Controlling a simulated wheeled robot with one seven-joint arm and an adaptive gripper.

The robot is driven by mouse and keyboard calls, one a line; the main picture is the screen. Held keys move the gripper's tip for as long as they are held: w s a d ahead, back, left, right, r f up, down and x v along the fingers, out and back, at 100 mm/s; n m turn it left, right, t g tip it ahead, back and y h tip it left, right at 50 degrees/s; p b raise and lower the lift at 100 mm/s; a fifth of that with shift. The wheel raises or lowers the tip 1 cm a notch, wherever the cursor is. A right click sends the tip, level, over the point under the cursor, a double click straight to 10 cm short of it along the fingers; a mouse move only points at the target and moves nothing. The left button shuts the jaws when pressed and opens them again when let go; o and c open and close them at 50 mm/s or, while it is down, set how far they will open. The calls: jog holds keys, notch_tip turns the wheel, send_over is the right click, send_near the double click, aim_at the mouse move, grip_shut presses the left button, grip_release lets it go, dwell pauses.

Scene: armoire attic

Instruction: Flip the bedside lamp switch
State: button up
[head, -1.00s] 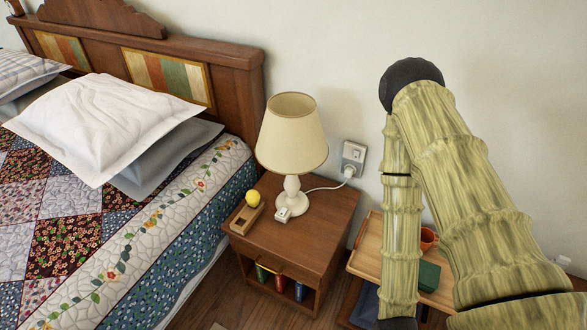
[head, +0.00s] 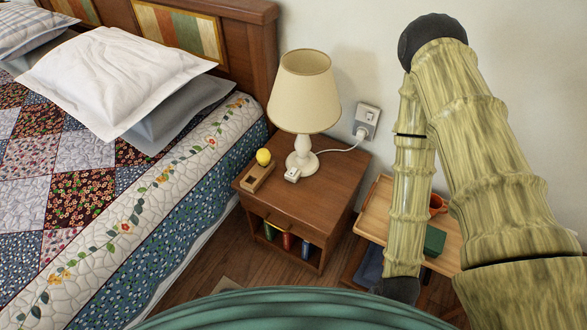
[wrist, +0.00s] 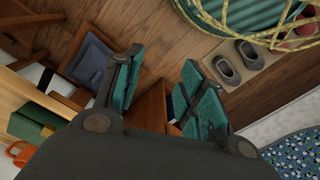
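The bedside lamp (head: 304,92) stands upright on the wooden nightstand (head: 323,193), with a cream shade and a white base. A small white switch box (head: 292,175) lies at the front of its base; its position is too small to read. A white cord runs to the wall outlet (head: 367,118). My gripper (wrist: 160,88) shows in the wrist view with its teal fingers apart and nothing between them. It points down over the floor, away from the lamp, and is not visible in the head view.
A wooden holder (head: 258,178) with a yellow ball (head: 263,156) sits left of the lamp. The bed (head: 130,215) is at left. A low side table (head: 375,215) with a green box (head: 434,240) and orange cup (head: 437,203) stands right. Slippers (wrist: 238,62) lie on a floor mat.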

dwell(0.3)
